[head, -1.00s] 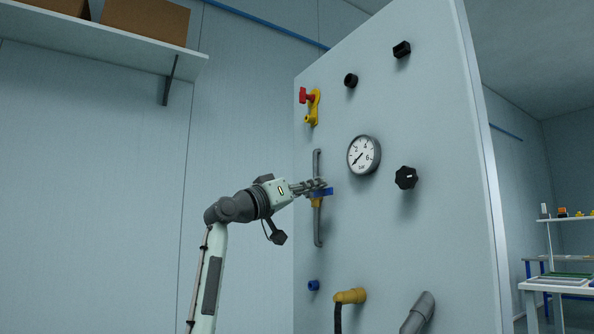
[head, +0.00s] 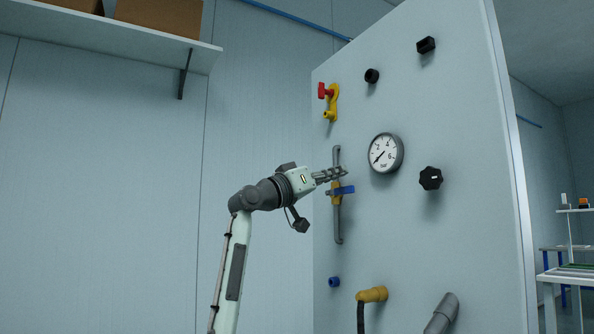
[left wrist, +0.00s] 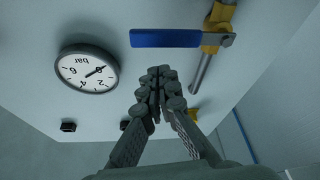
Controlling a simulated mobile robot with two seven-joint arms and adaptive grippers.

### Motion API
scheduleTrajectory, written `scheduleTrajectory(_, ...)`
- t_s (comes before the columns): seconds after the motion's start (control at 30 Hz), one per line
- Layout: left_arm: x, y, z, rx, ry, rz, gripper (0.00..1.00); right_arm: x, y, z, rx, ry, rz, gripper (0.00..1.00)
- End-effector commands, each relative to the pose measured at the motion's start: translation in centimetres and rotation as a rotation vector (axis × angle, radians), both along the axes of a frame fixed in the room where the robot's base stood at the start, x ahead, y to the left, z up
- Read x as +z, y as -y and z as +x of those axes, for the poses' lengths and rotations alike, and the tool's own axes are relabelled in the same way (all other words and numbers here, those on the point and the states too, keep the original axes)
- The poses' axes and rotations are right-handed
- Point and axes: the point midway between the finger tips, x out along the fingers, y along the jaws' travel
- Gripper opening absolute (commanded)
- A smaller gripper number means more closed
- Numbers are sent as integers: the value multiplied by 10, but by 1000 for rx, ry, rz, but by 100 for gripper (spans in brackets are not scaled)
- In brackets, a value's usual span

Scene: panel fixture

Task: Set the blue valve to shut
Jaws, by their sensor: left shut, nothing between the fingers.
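The blue valve handle (head: 343,190) sits on a yellow valve body (head: 336,199) in a vertical grey pipe (head: 338,226) on the panel. The handle lies about crosswise to the pipe. In the left wrist view the blue handle (left wrist: 166,38) shows whole, its yellow body (left wrist: 218,22) at its right end. My left gripper (head: 343,171) is shut and empty, just above the handle in the head view. In the left wrist view a gap shows between its fingertips (left wrist: 158,72) and the handle. My right gripper is not in view.
On the panel (head: 440,110) are a round gauge (head: 386,153), a red-handled yellow fitting (head: 329,100), black knobs (head: 430,178), a small blue knob (head: 334,281) and a yellow connector (head: 372,294) with a cable. A shelf (head: 120,45) hangs at upper left.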

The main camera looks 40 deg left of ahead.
Motion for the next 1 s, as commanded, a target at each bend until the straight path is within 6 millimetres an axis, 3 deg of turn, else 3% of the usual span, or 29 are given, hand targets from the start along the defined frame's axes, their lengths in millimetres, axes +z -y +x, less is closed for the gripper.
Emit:
scheduleTrajectory(0.27, 21, 6, 8, 0, 2, 0, 0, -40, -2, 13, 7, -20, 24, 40)
scheduleTrajectory(0.3, 12, 3, 1, 2, 2, 1, 0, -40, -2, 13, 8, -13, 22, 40)
scheduleTrajectory(0.73, -12, -16, -65, 2, 2, 2, 0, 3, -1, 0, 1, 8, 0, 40)
scheduleTrajectory(1.0, -17, -21, -83, 1, 2, 0, 0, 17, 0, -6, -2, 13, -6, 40)
